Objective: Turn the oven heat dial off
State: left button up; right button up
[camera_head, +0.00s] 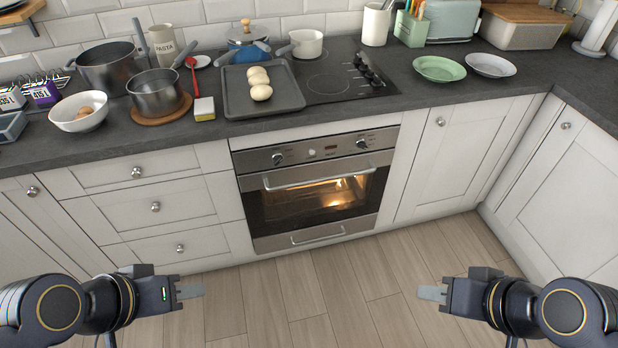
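The oven (315,185) is built in under the worktop, with its door shut and its inside lit orange. Its steel panel carries a left dial (277,158) and a right dial (362,143), with a small display (331,148) between them. The markings are too small to tell which is the heat dial or how each is set. My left gripper (192,291) is low over the floor, left of the oven and apart from it. My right gripper (432,294) is low on the right, also apart. Both look empty; their finger gaps cannot be made out.
A horizontal door handle (320,179) sticks out below the dials. The hob (335,80) above has its own knobs (366,70) at the right. A grey tray (240,101) with pale dough pieces overlaps the hob. The floor (320,300) before the oven is clear.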

aim_at(360, 143)
jog(key=i+l+u, duration=0.2)
jog(key=i+l, duration=0.15)
jog(key=i+l+u, duration=0.25)
jog(key=l, duration=0.3)
jog(key=i, duration=0.1)
